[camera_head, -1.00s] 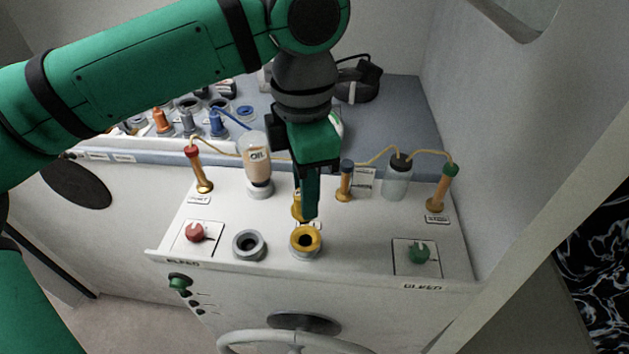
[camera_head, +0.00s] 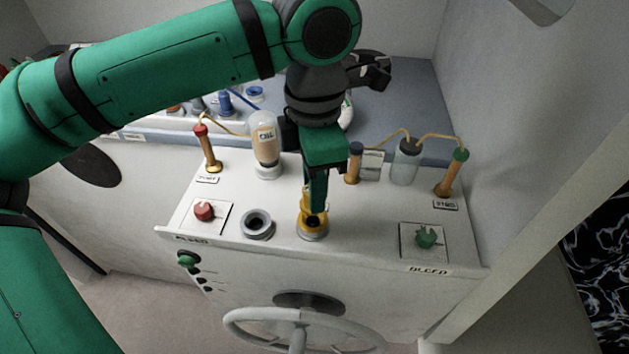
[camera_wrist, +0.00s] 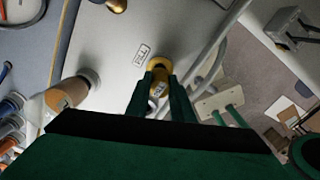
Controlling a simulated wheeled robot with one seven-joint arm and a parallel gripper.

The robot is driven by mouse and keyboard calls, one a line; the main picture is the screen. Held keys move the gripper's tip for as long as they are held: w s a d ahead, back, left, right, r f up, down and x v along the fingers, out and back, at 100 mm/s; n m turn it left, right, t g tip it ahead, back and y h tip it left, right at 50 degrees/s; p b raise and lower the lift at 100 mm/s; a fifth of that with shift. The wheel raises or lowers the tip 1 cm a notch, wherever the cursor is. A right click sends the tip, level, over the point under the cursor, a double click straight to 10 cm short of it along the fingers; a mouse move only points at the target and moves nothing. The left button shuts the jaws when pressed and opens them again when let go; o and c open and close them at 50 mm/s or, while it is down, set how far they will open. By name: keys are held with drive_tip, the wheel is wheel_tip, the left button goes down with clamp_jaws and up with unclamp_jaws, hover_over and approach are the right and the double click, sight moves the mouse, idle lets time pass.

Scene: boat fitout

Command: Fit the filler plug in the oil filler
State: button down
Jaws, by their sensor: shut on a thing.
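My gripper (camera_head: 316,208) points down over the console top, with its fingers shut on the yellow filler plug (camera_head: 306,196). The fingers hide much of the plug. The oil filler (camera_head: 312,234), a round collar with a yellow rim, is directly below and around the plug's lower end. In the wrist view the plug (camera_wrist: 160,87) shows between my two fingertips (camera_wrist: 161,76), with the yellow rim (camera_wrist: 160,63) just beyond. I cannot tell how deep the plug sits in the opening.
A grey open collar (camera_head: 257,224) is left of the filler. A red knob (camera_head: 205,211) and a green knob (camera_head: 426,237) flank them. Behind stand an oil bottle (camera_head: 265,145), a clear bottle (camera_head: 405,165) and upright brass fittings with hoses. A steering wheel (camera_head: 303,328) is below.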

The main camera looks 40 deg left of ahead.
drive_tip(key=shift+f, duration=1.85)
drive_tip(key=c, duration=1.5)
unclamp_jaws()
drive_tip(key=shift+o, duration=0.2)
wheel_tip(320, 180, up, 11)
drive_tip(key=shift+f, duration=0.15)
